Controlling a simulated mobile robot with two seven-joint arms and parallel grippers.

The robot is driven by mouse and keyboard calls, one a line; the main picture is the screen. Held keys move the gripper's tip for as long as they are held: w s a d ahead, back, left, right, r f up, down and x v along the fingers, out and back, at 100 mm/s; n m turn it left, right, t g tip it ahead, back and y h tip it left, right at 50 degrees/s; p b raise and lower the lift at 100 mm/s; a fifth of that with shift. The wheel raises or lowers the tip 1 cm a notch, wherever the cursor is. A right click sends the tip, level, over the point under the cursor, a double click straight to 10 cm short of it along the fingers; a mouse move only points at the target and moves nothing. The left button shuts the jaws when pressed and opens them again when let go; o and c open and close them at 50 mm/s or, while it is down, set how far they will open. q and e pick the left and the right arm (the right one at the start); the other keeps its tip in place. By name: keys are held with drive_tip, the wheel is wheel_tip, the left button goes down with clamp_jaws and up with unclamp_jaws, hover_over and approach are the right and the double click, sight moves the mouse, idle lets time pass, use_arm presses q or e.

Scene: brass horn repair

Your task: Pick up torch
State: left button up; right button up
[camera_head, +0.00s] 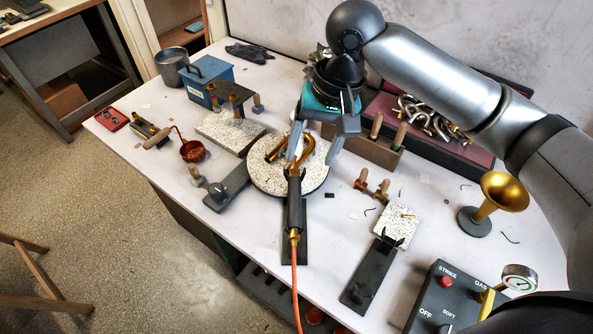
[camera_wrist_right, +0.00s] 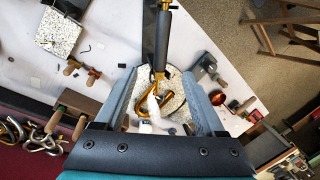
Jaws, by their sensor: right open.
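The torch (camera_head: 295,208) has a dark handle, a brass nozzle and an orange hose leaving its lower end. It lies over a dark stand (camera_head: 302,250), its nozzle end toward the round speckled plate (camera_head: 262,178). My right gripper (camera_head: 312,158) is open and empty above that plate, near the nozzle end. In the right wrist view the torch handle (camera_wrist_right: 162,40) shows between and beyond the two open fingers (camera_wrist_right: 163,78). A bent brass tube (camera_head: 278,150) lies on the plate, partly hidden by a finger. My left gripper is not in view.
A copper pan (camera_head: 193,151) and a grey block (camera_head: 227,187) stand left of the plate. A wooden rack (camera_head: 362,153) with handled tools stands right, behind. A brass bell (camera_head: 502,191), a small speckled block (camera_head: 397,225) and a control box (camera_head: 443,298) are farther right.

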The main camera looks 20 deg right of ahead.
drive_tip(key=b, duration=0.1)
hover_over(296, 194)
drive_tip(key=d, duration=0.2)
wheel_tip(296, 194, down, 5)
drive_tip(key=f, duration=0.2)
drive_tip(key=a+f, duration=0.1)
drive_tip(key=f, duration=0.1)
drive_tip(key=shift+s+f+b, duration=0.1)
drive_tip(key=shift+s+b, duration=0.05)
drive_tip(key=shift+b, duration=0.15)
drive_tip(key=shift+f, duration=0.2)
drive_tip(key=f, duration=0.2)
drive_tip(key=a+f, duration=0.1)
drive_tip(key=f, duration=0.1)
drive_tip(key=shift+b, duration=0.4)
drive_tip(key=shift+a+f, duration=0.1)
drive_tip(key=shift+f, duration=0.45)
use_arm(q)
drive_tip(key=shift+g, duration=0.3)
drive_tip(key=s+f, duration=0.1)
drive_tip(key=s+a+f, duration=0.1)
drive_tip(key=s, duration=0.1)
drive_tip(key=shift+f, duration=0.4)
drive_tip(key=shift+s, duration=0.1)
use_arm(e)
drive_tip(key=shift+c, duration=0.4)
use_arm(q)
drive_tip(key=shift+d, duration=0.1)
use_arm(e)
clamp_jaws()
